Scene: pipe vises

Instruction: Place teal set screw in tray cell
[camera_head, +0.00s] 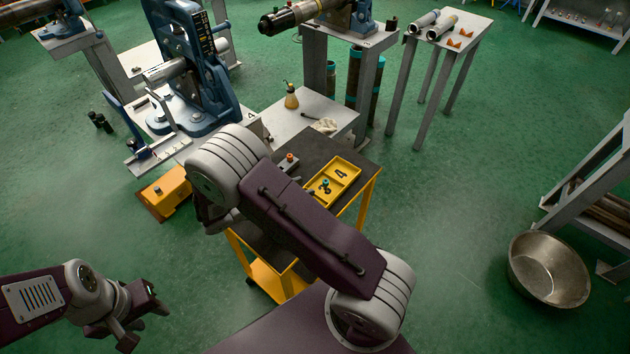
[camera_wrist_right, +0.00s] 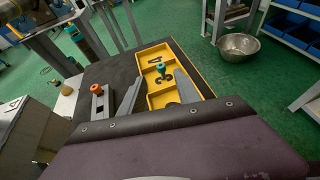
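The teal set screw (camera_wrist_right: 161,68) appears upright in the yellow tray (camera_wrist_right: 190,65), by cell 3 near the divider from cell 4; I cannot tell exactly how it rests. It also shows in the head view (camera_head: 326,183). My right gripper (camera_wrist_right: 158,76) is open. Its two grey fingers stand apart, one on each side of the screw's line, with the teal head just beyond the tips and no visible contact. My left gripper (camera_head: 142,312) is open and empty at lower left, far from the tray.
A grey block with an orange-topped screw (camera_wrist_right: 96,90) sits left of the tray on the dark cart top (camera_head: 352,145). A grey table with a bottle (camera_head: 291,96) and cloth stands behind the cart. A metal basin (camera_head: 548,268) is on the floor at right.

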